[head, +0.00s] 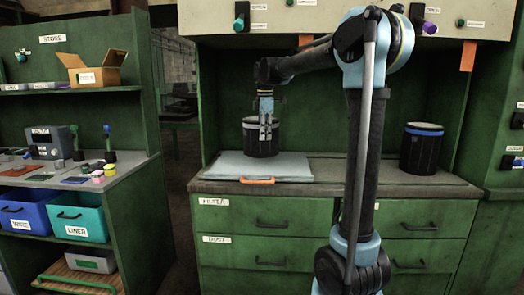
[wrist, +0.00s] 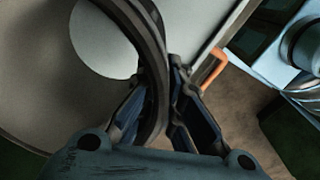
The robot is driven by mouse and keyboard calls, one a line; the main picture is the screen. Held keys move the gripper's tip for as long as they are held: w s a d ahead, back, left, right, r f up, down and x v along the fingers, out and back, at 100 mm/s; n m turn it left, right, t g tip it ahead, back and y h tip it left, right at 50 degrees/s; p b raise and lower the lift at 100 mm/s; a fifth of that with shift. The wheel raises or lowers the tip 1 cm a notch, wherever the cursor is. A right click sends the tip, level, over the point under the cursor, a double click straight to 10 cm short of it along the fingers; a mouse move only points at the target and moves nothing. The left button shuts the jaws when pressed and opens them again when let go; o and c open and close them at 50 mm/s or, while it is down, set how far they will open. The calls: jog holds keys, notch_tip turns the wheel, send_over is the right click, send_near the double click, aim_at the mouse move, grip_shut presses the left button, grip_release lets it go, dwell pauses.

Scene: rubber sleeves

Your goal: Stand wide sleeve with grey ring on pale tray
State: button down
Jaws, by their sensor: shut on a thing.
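The wide black sleeve with a grey ring (head: 254,147) is upright at the pale tray (head: 290,171) on the counter. I cannot tell whether its base touches the tray or hangs just above it. My gripper (head: 264,133) points down and is shut on the sleeve's near wall at the rim. In the wrist view my fingers (wrist: 163,98) pinch the dark curved rim, one inside and one outside. The sleeve's inner wall (wrist: 35,85) fills the left, and a pale round patch shows through its open bottom. The tray's orange handle (wrist: 214,67) shows beyond the fingers.
A similar black sleeve with a blue ring (head: 421,150) stands on the counter at the right, beyond my arm. The counter (head: 395,182) between is bare. A shelf unit (head: 130,165) with boxes, bins and tools stands at the left. Drawers (head: 265,230) lie under the counter.

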aim_at(265, 144)
jog(key=shift+f, duration=2.6)
jog(key=c, duration=1.8)
grip_release()
jog(key=shift+o, duration=0.2)
jog(key=shift+r, duration=0.15)
